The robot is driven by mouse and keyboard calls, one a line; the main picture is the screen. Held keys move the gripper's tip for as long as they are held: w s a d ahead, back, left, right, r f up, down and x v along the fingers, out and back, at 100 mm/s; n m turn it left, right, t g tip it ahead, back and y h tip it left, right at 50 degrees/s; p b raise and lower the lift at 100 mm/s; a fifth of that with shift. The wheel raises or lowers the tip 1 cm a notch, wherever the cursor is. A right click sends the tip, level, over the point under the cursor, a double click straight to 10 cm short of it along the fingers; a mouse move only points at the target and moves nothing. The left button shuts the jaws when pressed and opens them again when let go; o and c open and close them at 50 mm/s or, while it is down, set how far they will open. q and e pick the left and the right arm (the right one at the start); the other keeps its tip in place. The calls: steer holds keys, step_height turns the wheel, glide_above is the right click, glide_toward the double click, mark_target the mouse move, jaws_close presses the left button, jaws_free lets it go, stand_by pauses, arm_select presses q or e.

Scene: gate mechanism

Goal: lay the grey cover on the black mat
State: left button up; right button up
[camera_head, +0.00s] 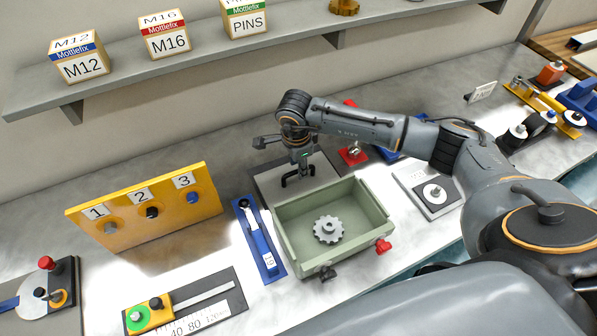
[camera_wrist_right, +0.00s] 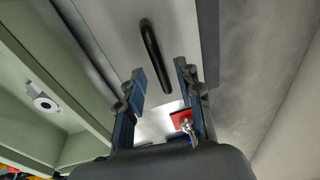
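The grey cover (camera_head: 265,183) is a flat plate lying on the bench behind the green box. Its black bar handle shows in the right wrist view (camera_wrist_right: 153,52), on the light grey cover (camera_wrist_right: 115,30). My right gripper (camera_head: 298,168) is over the cover, pointing down at the handle. In the right wrist view its two fingers (camera_wrist_right: 160,72) are apart, with the handle in line with the gap; I cannot tell whether they touch it. I cannot make out a black mat for certain. My left gripper is not in view.
The open green box (camera_head: 370,203) with a grey gear (camera_head: 328,229) inside stands just in front of the cover. A yellow numbered panel (camera_head: 145,220) stands left. A red block (camera_head: 353,156) sits right of the gripper. A shelf (camera_head: 200,60) runs along the wall behind.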

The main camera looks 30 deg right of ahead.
mark_target(298, 185)
step_height(298, 185, up, 8)
steer(key=s+b, duration=0.1)
steer(key=b, duration=0.1)
steer(key=shift+a+r, duration=0.15)
steer(key=shift+a, duration=0.25)
